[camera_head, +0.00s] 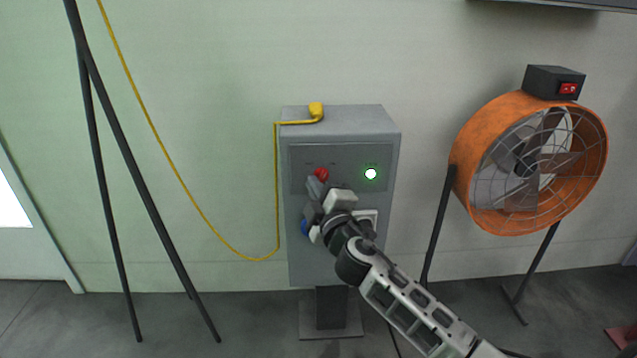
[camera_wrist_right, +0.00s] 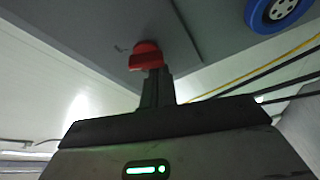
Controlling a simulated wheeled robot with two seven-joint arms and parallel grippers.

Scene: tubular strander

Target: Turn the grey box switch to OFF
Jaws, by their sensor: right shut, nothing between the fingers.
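The grey box (camera_head: 345,270) stands on a pedestal against the wall. Its red switch (camera_head: 321,174) is at the upper left of the front panel, and its labels are too small to read. A lit green lamp (camera_head: 370,174) is to the right of the switch. My right gripper (camera_head: 315,183) is shut, with its fingertips at the red switch. In the right wrist view the red switch (camera_wrist_right: 146,56) is right at the tips of the shut fingers (camera_wrist_right: 153,75); I cannot tell whether they touch. My left gripper is not in view.
A blue round part (camera_wrist_right: 277,10) is on the box, partly hidden by my arm in the head view. A yellow cable (camera_head: 190,205) hangs left of the box. An orange fan (camera_head: 465,190) stands to the right, and black stand legs (camera_head: 150,205) are at left.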

